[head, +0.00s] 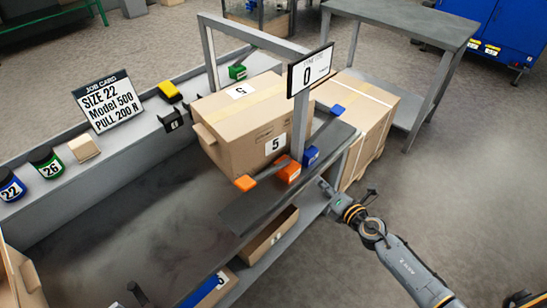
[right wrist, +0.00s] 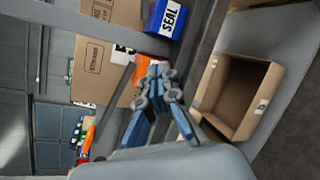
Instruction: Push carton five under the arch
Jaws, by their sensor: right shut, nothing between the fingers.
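Carton five (head: 228,140) is a brown taped box marked 5, sitting on the bench beside a dark grey plate. The grey arch (head: 257,38) has one post behind the carton and one at its right; the carton's far part lies near the opening, but I cannot tell how far under it is. A brown carton face, probably the same one, shows in the right wrist view (right wrist: 98,72). My right gripper (head: 323,185) is shut and empty, off the bench's right edge and apart from the carton. Its closed fingers show in the right wrist view (right wrist: 160,72).
Orange (head: 288,173) and blue (head: 311,155) blocks stand by the arch's right post, under a sign reading 0 (head: 308,72). An open box (head: 268,238) sits on the lower shelf. A large strapped carton (head: 368,110) stands behind.

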